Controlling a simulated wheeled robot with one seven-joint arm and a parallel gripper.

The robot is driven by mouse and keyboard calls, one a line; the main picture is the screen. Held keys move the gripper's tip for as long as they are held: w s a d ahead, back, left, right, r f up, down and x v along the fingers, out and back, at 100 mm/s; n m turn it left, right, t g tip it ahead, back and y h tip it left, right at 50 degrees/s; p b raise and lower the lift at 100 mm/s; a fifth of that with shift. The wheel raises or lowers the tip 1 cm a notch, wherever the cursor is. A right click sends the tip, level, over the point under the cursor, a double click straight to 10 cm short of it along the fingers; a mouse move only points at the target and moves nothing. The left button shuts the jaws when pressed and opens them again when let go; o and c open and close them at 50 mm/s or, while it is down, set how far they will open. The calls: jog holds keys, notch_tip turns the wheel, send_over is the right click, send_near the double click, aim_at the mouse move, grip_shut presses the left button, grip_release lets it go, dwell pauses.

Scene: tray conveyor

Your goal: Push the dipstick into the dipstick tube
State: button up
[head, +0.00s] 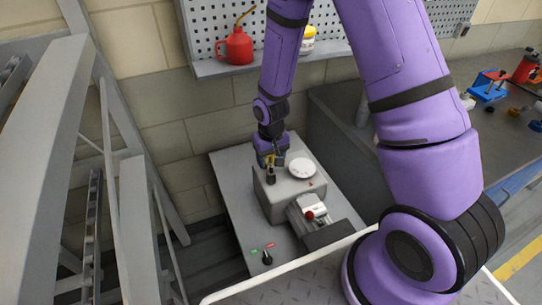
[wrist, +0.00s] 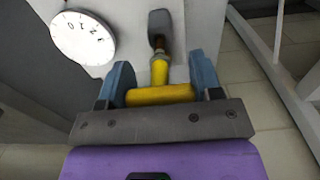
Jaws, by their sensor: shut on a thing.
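The dipstick has a yellow T-shaped handle (wrist: 160,95), which lies crosswise between the blue fingers of my gripper (wrist: 163,76). Its yellow stem runs to a brownish section at the mouth of the dark grey dipstick tube (wrist: 160,22). The stem looks in line with the tube; how deep it sits inside I cannot tell. In the head view my gripper (head: 269,160) is above the tube (head: 271,177), at the back left of a grey block (head: 287,201). The handle is mostly hidden there by the gripper.
A round white dial (wrist: 83,38) sits beside the tube; it also shows in the head view (head: 301,168). A small device with a red knob (head: 309,215) stands in front of the block. A red oil can (head: 236,48) stands on the shelf behind.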

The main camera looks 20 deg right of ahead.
aim_at(271, 161)
jog(key=shift+f, duration=2.05)
jog(key=o, duration=1)
notch_tip(271, 161, up, 11)
jog(key=shift+f, duration=0.1)
